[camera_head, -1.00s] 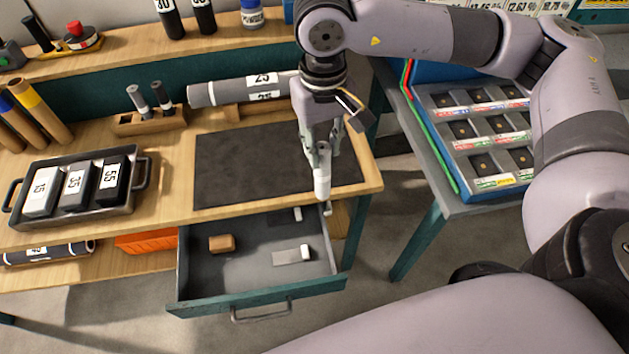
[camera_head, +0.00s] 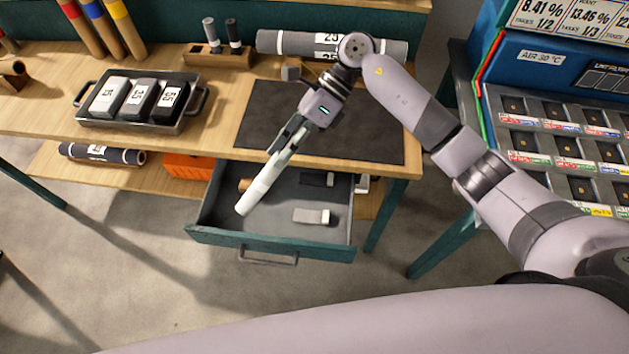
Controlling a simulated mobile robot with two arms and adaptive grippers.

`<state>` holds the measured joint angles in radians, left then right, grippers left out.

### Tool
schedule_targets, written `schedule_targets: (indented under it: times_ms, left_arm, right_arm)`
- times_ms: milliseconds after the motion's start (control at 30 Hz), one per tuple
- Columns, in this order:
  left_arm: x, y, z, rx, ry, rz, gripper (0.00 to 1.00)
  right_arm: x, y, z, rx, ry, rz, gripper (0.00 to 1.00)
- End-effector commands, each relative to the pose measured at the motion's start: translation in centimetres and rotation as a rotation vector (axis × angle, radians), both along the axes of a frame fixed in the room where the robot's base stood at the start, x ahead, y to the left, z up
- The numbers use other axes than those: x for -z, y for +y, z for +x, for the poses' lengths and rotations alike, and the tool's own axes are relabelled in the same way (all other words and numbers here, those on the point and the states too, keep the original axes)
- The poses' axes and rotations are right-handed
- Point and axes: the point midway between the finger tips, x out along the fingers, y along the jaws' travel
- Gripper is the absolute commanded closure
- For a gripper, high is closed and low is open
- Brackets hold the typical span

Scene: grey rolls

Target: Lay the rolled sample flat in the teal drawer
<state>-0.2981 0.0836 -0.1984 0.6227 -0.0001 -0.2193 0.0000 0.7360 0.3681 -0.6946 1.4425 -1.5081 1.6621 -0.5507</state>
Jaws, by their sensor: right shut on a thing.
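The rolled sample (camera_head: 257,191) is a pale, whitish tube. My right gripper (camera_head: 281,150) is shut on its upper end. The roll slants down to the left over the open teal drawer (camera_head: 213,235), its lower end above the drawer's front left part. I cannot tell whether it touches the drawer floor. The drawer has a grey inside and hangs out below the bench top. My left gripper is not in view.
The drawer holds a light grey block (camera_head: 311,215), a dark piece (camera_head: 317,180) and a brown block (camera_head: 244,185) partly hidden by the roll. A dark mat (camera_head: 365,137) lies above.

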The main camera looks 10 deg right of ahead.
Motion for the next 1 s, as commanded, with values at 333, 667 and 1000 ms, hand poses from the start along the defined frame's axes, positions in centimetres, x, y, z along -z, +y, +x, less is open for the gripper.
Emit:
schedule_targets:
  times_ms: [333,667,1000]
  left_arm:
    - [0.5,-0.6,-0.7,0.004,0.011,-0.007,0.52]
    - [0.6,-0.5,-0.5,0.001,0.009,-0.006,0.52]
    - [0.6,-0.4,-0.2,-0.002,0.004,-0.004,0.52]
  right_arm:
    - [7.5,-2.6,0.3,0.565,0.067,0.233,1.00]
    - [12.7,-5.4,-0.5,0.810,0.040,0.356,1.00]
    - [13.1,-5.6,-0.6,0.824,0.034,0.363,1.00]
